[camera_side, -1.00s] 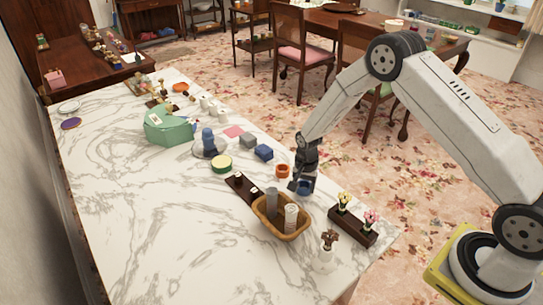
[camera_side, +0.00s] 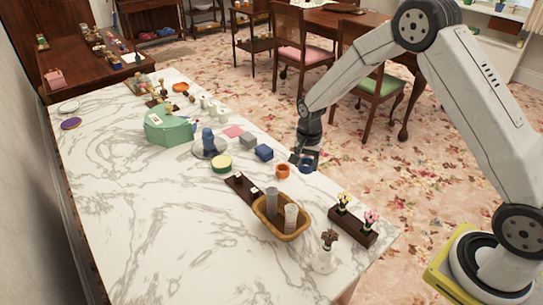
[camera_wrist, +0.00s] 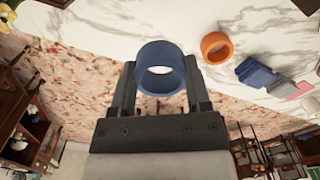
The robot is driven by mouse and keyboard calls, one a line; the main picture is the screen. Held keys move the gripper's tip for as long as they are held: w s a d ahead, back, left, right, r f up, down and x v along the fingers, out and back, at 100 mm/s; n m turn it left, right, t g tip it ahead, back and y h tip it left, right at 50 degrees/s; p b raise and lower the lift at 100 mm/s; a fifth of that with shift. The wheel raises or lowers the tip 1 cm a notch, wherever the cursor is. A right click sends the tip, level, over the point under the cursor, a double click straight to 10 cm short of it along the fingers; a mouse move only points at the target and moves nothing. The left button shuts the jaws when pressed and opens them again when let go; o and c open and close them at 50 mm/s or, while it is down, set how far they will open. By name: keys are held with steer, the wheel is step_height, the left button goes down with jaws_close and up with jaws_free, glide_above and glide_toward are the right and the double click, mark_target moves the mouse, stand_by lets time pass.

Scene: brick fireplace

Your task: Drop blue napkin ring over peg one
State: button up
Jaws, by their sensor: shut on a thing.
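The blue napkin ring (camera_side: 306,168) is between the fingers of my gripper (camera_side: 303,159), in the air near the table's right edge. In the wrist view the ring (camera_wrist: 160,49) is gripped at its sides by both fingers (camera_wrist: 160,78), its hole facing the camera. A dark wooden strip (camera_side: 243,188) with small white labels lies left of the gripper, its near end hidden behind a basket. I cannot clearly make out which upright on it is peg one. An orange ring (camera_side: 282,175) lies on the table just left of the blue ring; it also shows in the wrist view (camera_wrist: 206,50).
A tan basket (camera_side: 285,236) holding two tall cylinders stands in front of the strip. A dark planter (camera_side: 353,229) with flowers is at the right edge. Blue and grey blocks (camera_side: 264,153) and a yellow-green round tin (camera_side: 221,165) stand behind.

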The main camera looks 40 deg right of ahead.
steer(key=shift+r, duration=0.35)
stand_by(0.5)
steer(key=n, duration=1.8)
glide_toward(255, 191)
steer(key=shift+f, duration=0.2)
steer(key=shift+f, duration=2.75)
steer(key=shift+f, duration=2)
